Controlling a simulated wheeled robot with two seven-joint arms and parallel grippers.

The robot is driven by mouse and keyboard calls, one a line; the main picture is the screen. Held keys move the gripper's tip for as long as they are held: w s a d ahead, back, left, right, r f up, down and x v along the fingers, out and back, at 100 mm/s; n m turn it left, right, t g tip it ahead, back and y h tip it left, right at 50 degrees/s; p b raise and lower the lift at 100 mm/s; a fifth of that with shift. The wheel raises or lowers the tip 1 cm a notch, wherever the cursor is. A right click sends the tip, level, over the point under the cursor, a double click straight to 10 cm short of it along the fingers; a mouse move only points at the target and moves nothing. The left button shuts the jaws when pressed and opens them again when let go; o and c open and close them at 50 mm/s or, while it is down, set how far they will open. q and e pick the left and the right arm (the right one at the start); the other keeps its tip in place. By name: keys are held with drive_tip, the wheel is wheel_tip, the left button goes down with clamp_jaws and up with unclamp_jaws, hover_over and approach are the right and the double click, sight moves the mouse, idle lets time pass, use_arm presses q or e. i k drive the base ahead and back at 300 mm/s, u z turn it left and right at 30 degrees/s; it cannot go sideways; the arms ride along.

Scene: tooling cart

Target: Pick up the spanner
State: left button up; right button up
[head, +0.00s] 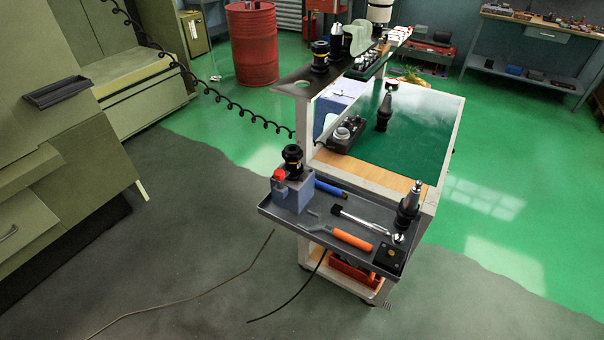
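The tray (272,213) on the near end of the tooling cart holds several hand tools. A chrome tool with a black grip (366,223) lies across the tray's middle, its round head at the right; it looks most like the spanner, but I cannot tell for sure. An orange-handled tool (352,239) lies in front of it, near the front edge. A blue-handled tool (330,189) lies behind, beside a grey-blue block. Neither of my grippers is in view.
The grey-blue block (292,194) with a black holder (292,158) stands at the tray's left. A tool holder (409,207) stands upright at its right, behind a small black box (388,254). The cart's green top (425,125) lies behind. A red drum (252,45) stands far back.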

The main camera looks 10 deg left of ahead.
sight(322, 225)
drive_tip(key=k, duration=1.35)
drive_tip(key=u, duration=0.7)
drive_tip(key=i, duration=1.05)
drive_tip(key=z, duration=0.2)
